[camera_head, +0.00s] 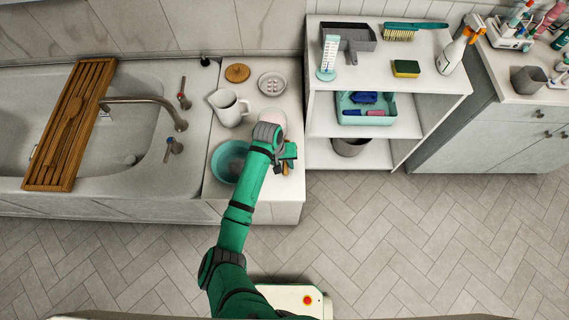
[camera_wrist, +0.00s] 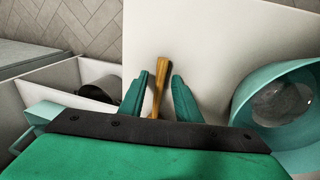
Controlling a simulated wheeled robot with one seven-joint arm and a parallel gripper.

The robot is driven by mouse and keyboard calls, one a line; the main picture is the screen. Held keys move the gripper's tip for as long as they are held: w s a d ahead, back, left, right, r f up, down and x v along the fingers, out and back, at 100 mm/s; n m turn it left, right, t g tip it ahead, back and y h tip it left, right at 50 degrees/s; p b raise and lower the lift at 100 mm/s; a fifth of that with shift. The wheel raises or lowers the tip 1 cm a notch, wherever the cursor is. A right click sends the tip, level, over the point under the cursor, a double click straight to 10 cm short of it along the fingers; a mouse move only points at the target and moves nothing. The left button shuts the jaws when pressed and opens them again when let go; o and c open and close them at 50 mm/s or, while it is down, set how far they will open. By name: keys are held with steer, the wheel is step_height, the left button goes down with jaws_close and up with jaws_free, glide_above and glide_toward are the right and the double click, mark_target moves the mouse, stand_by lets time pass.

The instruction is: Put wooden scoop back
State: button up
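A brown wooden handle, which looks like the wooden scoop (camera_wrist: 161,76), lies on the white counter in the wrist view. Its lower part runs between the fingers of my gripper (camera_wrist: 160,92), closer to the left finger. The fingers are apart, with a clear gap on the handle's right side. The scoop's other end is hidden behind the gripper body. In the head view my gripper (camera_head: 287,160) is over the front right of the counter, and only a small bit of wood shows below it.
A teal bowl (camera_head: 218,161) stands left of my gripper; it also shows in the wrist view (camera_wrist: 241,101). A white jug (camera_head: 228,108), round wooden lid (camera_head: 237,73) and soap dish (camera_head: 271,84) stand behind. The bathtub with a slatted tray (camera_head: 50,165) is left, open shelves (camera_head: 345,97) right.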

steer(key=w+v, duration=0.1)
steer(key=v, duration=1.1)
steer(key=s+d+r+n+t+h, duration=0.15)
steer(key=d+t, duration=0.35)
steer(key=d, duration=0.6)
steer(key=d+r+n+t+h, duration=0.2)
steer(key=d+t+h, duration=0.15)
steer(key=d, duration=0.75)
steer(key=s+a+n+t+y, duration=0.1)
steer(key=s+a+t+y, duration=0.2)
steer(key=s, duration=0.6)
steer(key=s+a+t+y, duration=0.1)
steer(key=s+a+y, duration=0.2)
steer(key=s+a, duration=0.5)
steer(key=s+a+r+m+t, duration=0.1)
steer(key=s+a+r+m, duration=0.1)
steer(key=s+a+r, duration=0.2)
steer(key=s+a+r+m+t+y, duration=0.1)
steer(key=s+a+r, duration=0.3)
steer(key=s, duration=0.7)
steer(key=shift+r+m, duration=0.65)
steer(key=shift+m, duration=0.1)
steer(key=shift+a, duration=0.15)
